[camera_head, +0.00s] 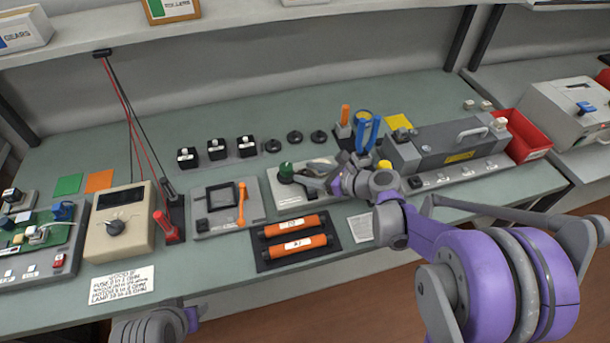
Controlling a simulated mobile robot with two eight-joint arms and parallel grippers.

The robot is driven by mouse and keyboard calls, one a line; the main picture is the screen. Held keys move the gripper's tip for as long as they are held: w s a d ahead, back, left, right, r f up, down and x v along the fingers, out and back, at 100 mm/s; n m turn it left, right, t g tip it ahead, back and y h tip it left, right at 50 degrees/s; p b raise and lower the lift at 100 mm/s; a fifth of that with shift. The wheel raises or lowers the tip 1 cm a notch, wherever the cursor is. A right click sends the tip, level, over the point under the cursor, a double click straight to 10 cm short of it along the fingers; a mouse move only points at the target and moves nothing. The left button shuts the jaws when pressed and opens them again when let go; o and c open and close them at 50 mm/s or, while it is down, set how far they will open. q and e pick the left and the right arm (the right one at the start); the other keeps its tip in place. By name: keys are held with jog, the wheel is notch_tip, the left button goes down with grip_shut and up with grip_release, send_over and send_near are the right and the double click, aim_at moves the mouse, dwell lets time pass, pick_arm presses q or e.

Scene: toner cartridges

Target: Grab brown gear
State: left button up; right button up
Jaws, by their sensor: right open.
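I cannot make out a brown gear for certain. Three small dark round pieces, which may be gears, sit in a row at the back of the bench: a left one (273,145), a middle one (295,137) and a right one (318,136). My right gripper (312,181) is open above a pale grey plate (282,199) with a green knob (286,171). It is just right of the knob, and its fingers hide part of the plate. Only a part of my left arm shows at the bottom edge; its gripper is out of view.
Two orange rollers (291,226) lie in a dark tray in front. A grey machine (440,149) with a handle and a red bin (527,140) stand to the right. A beige meter (120,224) stands left.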

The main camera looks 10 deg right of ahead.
grip_shut()
dwell(0.3)
